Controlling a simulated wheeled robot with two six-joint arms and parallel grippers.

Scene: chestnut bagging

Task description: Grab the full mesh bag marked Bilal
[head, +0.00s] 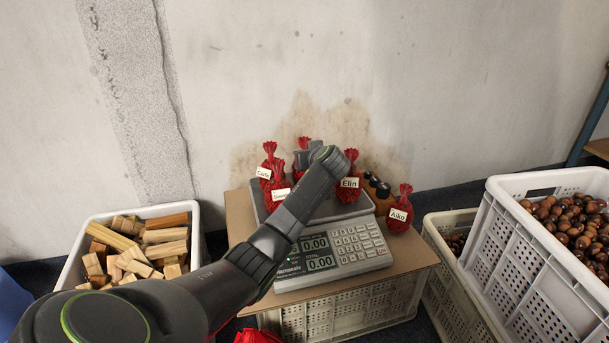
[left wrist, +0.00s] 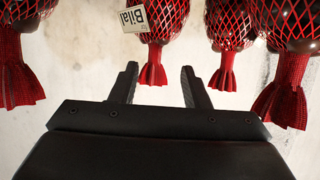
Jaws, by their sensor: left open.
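The red mesh bag with the tag "Bilal" (left wrist: 167,20) hangs upside down in the left wrist view, full of dark chestnuts. Its gathered tail lies between the two fingertips in that picture; contact cannot be told. My left gripper (left wrist: 158,82) is open and empty. In the head view my left arm reaches over the scale, and its gripper end is mostly hidden by my own wrist. A red bag top (head: 304,142) shows behind it; its tag is hidden. My right gripper is in neither view.
Other tagged bags, Elin (head: 350,186), Aiko (head: 399,214) and two at the left (head: 268,164), crowd the scale (head: 350,248) and board. A crate of wood blocks (head: 70,262) stands left, a chestnut crate (head: 520,262) right. The wall is close behind.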

